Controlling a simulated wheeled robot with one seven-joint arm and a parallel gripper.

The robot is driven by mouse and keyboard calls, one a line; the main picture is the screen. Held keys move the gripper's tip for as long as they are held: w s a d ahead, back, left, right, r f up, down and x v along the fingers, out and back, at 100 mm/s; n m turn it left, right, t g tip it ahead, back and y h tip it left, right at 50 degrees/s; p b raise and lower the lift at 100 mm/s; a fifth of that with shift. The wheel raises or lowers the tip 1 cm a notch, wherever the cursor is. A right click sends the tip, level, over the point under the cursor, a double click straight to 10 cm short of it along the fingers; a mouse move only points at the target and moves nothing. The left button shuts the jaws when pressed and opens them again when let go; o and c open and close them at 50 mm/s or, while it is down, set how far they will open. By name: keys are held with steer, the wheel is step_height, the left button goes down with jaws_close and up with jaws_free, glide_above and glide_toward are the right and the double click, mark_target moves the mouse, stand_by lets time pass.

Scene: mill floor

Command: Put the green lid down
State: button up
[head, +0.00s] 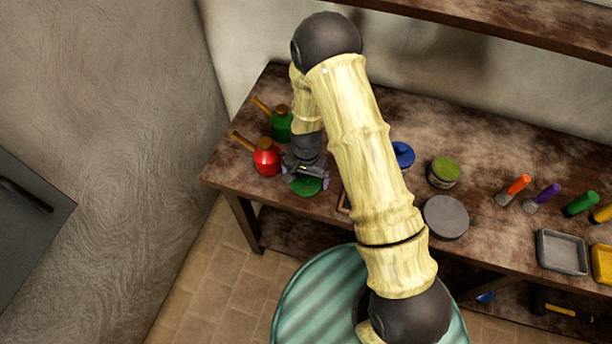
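The green lid (307,188) is a flat, round green disc near the front left of the brown worktable (375,108). My gripper (306,176) is right at the lid and covers its back part. Its fingers look spread about as wide as the lid. I cannot tell whether they are closed on its edges. I also cannot tell whether the lid touches the table or hangs just above it. My arm crosses the middle of the view and hides part of the table to the right of the gripper.
A red vessel (266,158) and a green vessel (281,127), with wooden handles, stand close left. Right of my arm are a blue-topped item (403,154), a green-topped jar (444,171), a grey disc (446,217), several coloured-handled tools and a grey tray (562,252). A shelf (500,25) overhangs.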

mark_target(305, 176)
steer(key=shift+r, duration=0.25)
step_height(305, 176, up, 12)
steer(key=b, duration=0.2)
steer(key=shift+f+b, duration=0.15)
steer(key=shift+b, duration=0.2)
stand_by(0.3)
stand_by(0.4)
steer(key=s+d+r+n+t, duration=0.2)
steer(key=s+d+r+n, duration=0.2)
steer(key=s+d+r, duration=0.7)
steer(key=s+d, duration=0.1)
steer(key=d, duration=0.1)
steer(key=shift+s+d+r+t, duration=0.15)
steer(key=shift+s+d+t, duration=0.1)
steer(key=shift+d+t, duration=0.05)
